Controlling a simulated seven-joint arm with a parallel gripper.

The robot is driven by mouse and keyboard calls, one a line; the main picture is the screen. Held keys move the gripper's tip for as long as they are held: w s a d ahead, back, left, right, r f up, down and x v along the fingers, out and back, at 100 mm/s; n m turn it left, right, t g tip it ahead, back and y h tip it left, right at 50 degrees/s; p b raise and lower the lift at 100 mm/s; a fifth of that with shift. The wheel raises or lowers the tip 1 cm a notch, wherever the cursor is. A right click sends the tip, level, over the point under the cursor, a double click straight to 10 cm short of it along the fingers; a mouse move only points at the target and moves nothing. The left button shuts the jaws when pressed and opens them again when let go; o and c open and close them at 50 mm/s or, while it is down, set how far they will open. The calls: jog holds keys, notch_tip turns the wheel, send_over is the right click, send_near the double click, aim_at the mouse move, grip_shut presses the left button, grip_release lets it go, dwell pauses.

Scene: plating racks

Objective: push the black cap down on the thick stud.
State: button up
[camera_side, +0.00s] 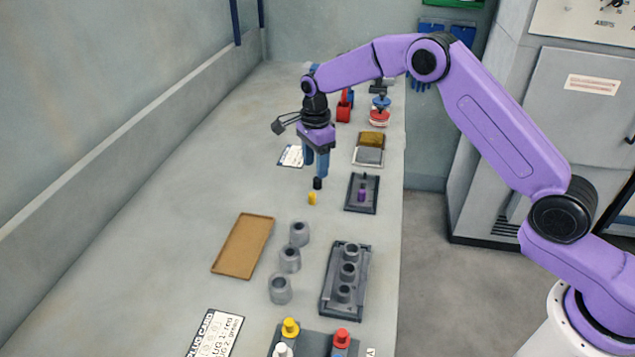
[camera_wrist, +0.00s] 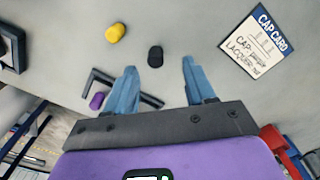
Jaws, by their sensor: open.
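The black cap (camera_side: 317,183) stands on the bench just below my gripper (camera_side: 316,170). In the wrist view the black cap (camera_wrist: 155,56) lies just beyond and between my fingertips (camera_wrist: 159,68). My gripper is open, points down and holds nothing. To the right of the cap is a dark rack (camera_side: 351,207) with a purple piece (camera_side: 361,195) on it and a thin dark post (camera_side: 364,179) behind. The purple piece (camera_wrist: 97,100) also shows in the wrist view, partly framed by the rack. I cannot tell which stud is the thick one.
A yellow cap (camera_side: 312,199) stands close in front of the black cap. A cap card (camera_side: 291,156) lies behind to the left. A brown tray (camera_side: 243,245), several grey cups (camera_side: 289,259) and a grey holder (camera_side: 328,293) stand nearer the front. The bench's left side is clear.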

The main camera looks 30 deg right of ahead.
aim_at(317, 183)
jog(key=shift+s+d+f, duration=0.1)
jog(key=shift+s+f, duration=0.05)
jog(key=shift+f, duration=1.05)
jog(key=shift+s+f, duration=0.15)
jog(key=shift+f, duration=1)
grip_shut()
